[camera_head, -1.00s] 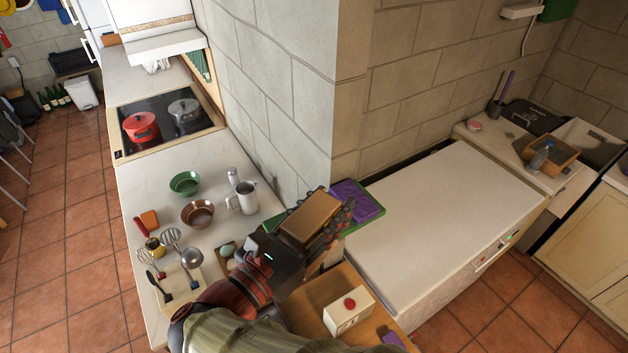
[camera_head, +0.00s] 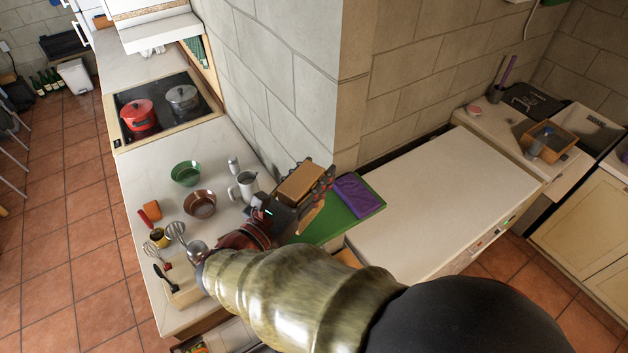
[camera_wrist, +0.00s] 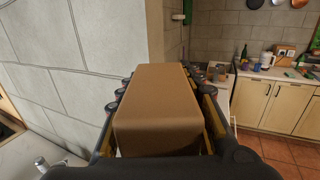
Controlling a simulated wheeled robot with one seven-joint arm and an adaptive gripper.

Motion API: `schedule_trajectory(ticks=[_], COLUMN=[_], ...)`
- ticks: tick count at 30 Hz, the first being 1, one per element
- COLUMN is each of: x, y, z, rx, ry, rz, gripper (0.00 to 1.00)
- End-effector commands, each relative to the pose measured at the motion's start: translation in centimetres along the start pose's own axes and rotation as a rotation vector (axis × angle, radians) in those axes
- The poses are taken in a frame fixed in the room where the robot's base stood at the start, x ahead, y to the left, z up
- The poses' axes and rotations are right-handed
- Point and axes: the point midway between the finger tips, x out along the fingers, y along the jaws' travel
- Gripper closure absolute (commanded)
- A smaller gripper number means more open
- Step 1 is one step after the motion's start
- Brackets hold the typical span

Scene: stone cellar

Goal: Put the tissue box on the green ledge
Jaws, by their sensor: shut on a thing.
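My gripper (camera_head: 307,197) is shut on a brown box (camera_head: 301,182), which I take to be the tissue box. In the wrist view the box (camera_wrist: 157,105) fills the space between the two fingers. The green ledge (camera_head: 318,227) lies just beyond and to the right of the gripper in the head view, at the wall corner. A folded purple cloth (camera_head: 357,195) lies on its right part. The box is held up, apart from the ledge. My arm hides the ledge's near left part.
The counter at left holds a green bowl (camera_head: 186,173), a copper bowl (camera_head: 199,204), a metal pitcher (camera_head: 245,187) and utensils. A white chest top (camera_head: 440,205) stands right of the ledge and is clear. The stone wall corner (camera_head: 345,90) rises behind.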

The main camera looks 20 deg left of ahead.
Motion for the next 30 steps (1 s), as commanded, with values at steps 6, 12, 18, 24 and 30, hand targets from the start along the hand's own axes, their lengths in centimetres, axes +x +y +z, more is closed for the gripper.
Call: schedule_trajectory(ticks=[6, 12, 18, 24, 30], x=[0.8, 1.3, 1.2, 1.2, 1.2], y=[0.6, 0.9, 0.9, 0.9, 0.9], z=[-1.0, -3.5, -4.8, -4.8, -5.1], rx=[0.001, -0.003, 0.003, 0.002, 0.001], ry=[-0.002, -0.001, -0.002, -0.001, -0.001], rz=[0.0, 0.0, 0.0, 0.0, 0.0], gripper=[0.94, 0.94, 0.94, 0.94, 0.58])
